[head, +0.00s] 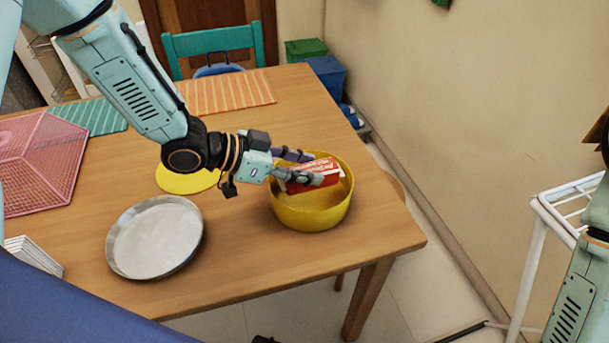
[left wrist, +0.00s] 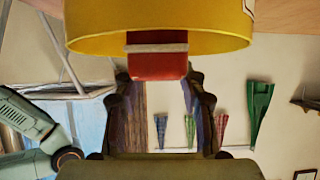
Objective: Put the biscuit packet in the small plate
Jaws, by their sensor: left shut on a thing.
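The biscuit packet (head: 317,172) is red with white lettering. My left gripper (head: 299,167) is shut on it and holds it tilted at the opening of a deep yellow bowl (head: 309,213). Whether the packet touches the bowl cannot be told. In the left wrist view the packet's red end (left wrist: 158,66) lies between the fingers, close to the bowl's yellow wall (left wrist: 90,25). A small flat yellow plate (head: 188,181) lies on the table, partly hidden behind my left arm. A larger round grey metal plate (head: 155,238) is empty at the front left. My right gripper is not in view.
The wooden table (head: 240,265) is clear between the metal plate and the bowl. A pink mesh cover (head: 38,160) stands at the left, with teal (head: 95,117) and orange (head: 228,92) mats behind. A white rack (head: 540,215) stands at the right.

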